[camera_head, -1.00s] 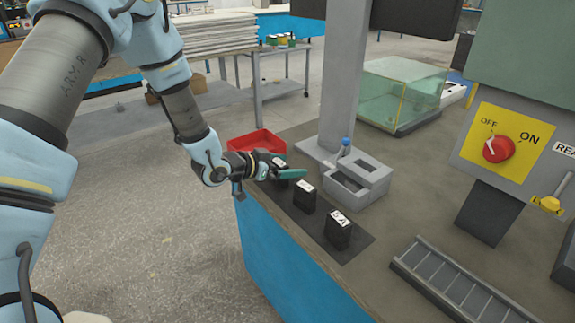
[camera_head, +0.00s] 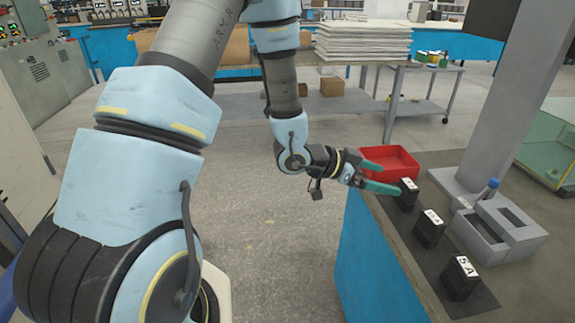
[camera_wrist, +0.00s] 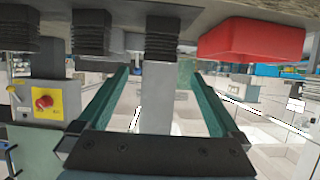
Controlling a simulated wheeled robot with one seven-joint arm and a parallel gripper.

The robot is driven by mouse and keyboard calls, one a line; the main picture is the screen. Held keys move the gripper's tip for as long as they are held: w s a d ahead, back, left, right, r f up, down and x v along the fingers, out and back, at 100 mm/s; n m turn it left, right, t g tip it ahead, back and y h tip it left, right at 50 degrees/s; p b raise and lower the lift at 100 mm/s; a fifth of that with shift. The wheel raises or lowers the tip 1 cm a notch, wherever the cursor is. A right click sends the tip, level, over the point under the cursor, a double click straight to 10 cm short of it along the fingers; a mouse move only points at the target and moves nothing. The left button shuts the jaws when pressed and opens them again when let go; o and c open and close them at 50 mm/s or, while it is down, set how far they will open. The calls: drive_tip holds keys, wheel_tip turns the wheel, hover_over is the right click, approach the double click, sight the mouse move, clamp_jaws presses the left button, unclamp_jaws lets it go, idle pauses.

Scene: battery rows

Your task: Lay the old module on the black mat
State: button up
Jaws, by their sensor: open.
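The black mat (camera_head: 485,301) lies on the bench top. Three black modules with white labels stand upright on it in a row: a near one (camera_head: 461,278), a middle one (camera_head: 430,229) and a far one (camera_head: 404,196). The near label seems to read 5A; I cannot tell which is the old module. My gripper (camera_head: 387,178) is open at the far module, with its green fingers pointing right. In the wrist view, turned upside down, the far module (camera_wrist: 162,42) shows between the fingers with nothing gripped; the middle module (camera_wrist: 91,33) is beside it.
A red bin (camera_head: 390,160) stands just beyond the far module, close to my gripper. A grey holder with open slots (camera_head: 488,230) stands right of the mat, near a grey post (camera_head: 500,120). The bench's blue side (camera_head: 370,262) faces open floor on the left.

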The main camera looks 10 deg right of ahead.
drive_tip(key=w+a+n+t+y, duration=0.4)
drive_tip(key=w+a+t, duration=0.1)
drive_tip(key=w+a, duration=0.5)
drive_tip(key=w+a+r+n+t+y, duration=0.1)
drive_tip(key=w+a+n+y, duration=0.15)
drive_tip(key=a, duration=0.45)
drive_tip(key=w+a+r+n+y, duration=0.1)
drive_tip(key=a+n+y, duration=0.2)
drive_tip(key=a, duration=0.5)
drive_tip(key=s+a+r+n+g+y, duration=0.3)
drive_tip(key=s+a+n, duration=0.5)
drive_tip(key=s+a, duration=0.3)
drive_tip(key=a+r, duration=0.1)
drive_tip(key=a, duration=0.2)
drive_tip(key=shift+a+g+y, duration=0.15)
drive_tip(key=shift+g+y, duration=0.15)
drive_tip(key=shift+y, duration=0.05)
